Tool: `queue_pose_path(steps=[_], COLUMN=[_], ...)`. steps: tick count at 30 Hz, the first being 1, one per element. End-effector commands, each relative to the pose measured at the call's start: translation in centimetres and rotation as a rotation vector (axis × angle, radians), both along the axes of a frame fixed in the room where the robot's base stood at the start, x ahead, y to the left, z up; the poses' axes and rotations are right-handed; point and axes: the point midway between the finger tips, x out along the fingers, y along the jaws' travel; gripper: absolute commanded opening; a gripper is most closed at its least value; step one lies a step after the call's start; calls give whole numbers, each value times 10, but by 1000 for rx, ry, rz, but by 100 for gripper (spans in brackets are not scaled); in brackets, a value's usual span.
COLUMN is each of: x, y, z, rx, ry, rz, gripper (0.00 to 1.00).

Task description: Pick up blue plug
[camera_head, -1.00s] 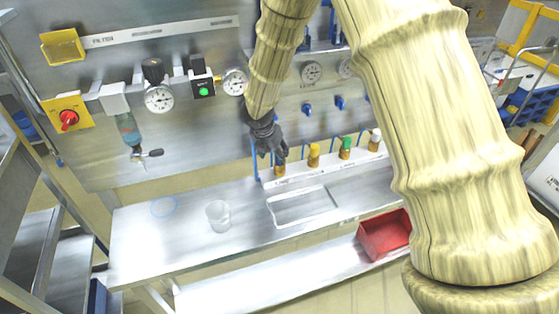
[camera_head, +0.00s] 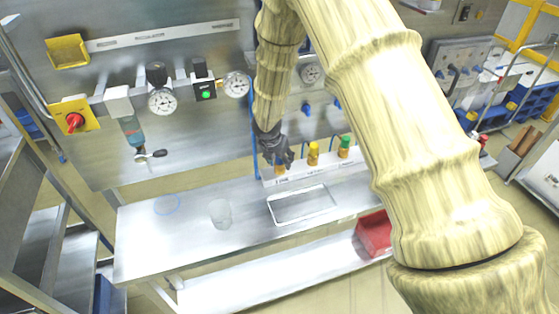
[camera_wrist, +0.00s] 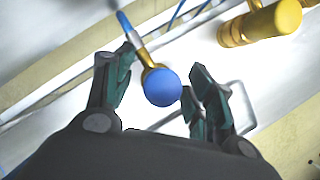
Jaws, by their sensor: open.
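The blue plug (camera_wrist: 162,87) shows in the wrist view as a round blue head on a brass-coloured fitting, with a blue hose running up and away from it. My gripper (camera_wrist: 160,92) is open, with one finger on each side of the blue plug. I cannot tell whether either finger touches it. In the head view my dark gripper (camera_head: 278,160) is over the left end of the row of fittings and hides the blue plug there.
A yellow plug (camera_head: 313,154) and a green plug (camera_head: 344,147) stand to the right. The yellow fitting is also close in the wrist view (camera_wrist: 262,24).

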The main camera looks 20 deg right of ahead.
Motion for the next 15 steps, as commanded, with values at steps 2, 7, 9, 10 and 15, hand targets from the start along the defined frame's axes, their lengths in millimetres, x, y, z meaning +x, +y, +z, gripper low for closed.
queue_pose_path(steps=[2, 7, 9, 10, 15], x=[0, 0, 0, 0, 0], y=[0, 0, 0, 0, 0], z=[0, 0, 0, 0, 0], rx=[0, 0, 0, 0, 0], ry=[0, 0, 0, 0, 0], rz=[0, 0, 0, 0, 0], gripper=[55, 33, 20, 15, 7])
